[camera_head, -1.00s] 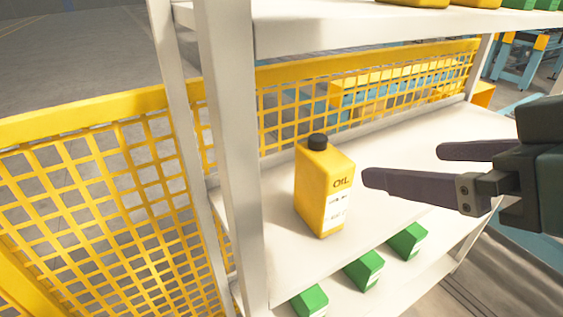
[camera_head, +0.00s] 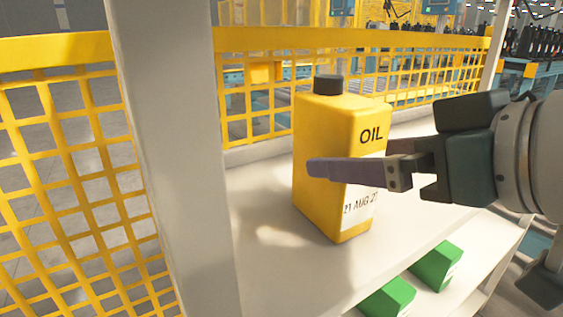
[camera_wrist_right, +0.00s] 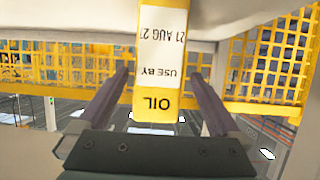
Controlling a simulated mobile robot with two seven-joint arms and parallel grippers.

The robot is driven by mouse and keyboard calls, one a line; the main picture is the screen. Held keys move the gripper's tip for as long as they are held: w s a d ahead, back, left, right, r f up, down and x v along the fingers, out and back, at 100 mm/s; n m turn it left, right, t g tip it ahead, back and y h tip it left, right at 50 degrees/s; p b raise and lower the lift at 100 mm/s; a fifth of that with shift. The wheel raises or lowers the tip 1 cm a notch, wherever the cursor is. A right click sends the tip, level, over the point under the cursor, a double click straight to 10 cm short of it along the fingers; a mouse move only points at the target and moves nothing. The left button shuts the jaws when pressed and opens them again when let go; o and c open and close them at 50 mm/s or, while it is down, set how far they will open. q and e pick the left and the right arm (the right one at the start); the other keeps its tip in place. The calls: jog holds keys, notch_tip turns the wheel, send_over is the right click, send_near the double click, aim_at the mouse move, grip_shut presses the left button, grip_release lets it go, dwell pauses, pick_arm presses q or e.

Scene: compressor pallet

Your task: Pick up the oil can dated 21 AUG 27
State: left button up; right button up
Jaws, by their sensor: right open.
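The yellow oil can (camera_head: 328,150) with a black cap stands upright on a white shelf. Its label reads OIL and 21 AUG 27; the first digit is partly covered. My right gripper (camera_head: 345,168) comes in from the right. Its near finger crosses in front of the can; the other finger is hidden behind it. In the right wrist view, the can (camera_wrist_right: 160,103) shows upside down, with USE BY 21 AUG 27, between the open fingers (camera_wrist_right: 160,78). A small gap shows on each side. My left gripper is out of view.
The white shelf (camera_head: 265,240) is clear around the can. A white upright post (camera_head: 175,150) stands to the left. Yellow mesh fencing (camera_head: 75,165) runs behind and left. Green boxes (camera_head: 437,266) sit on a lower shelf.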

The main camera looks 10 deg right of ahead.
jog(key=x, duration=0.2)
jog(key=b+x, duration=0.1)
jog(key=x, duration=0.1)
jog(key=shift+w+f, duration=0.1)
jog(key=shift+f, duration=0.35)
jog(key=shift+w+a+f, duration=0.15)
jog(key=shift+w+f, duration=0.05)
jog(key=shift+w, duration=0.3)
grip_shut()
jog(key=shift+r, duration=0.25)
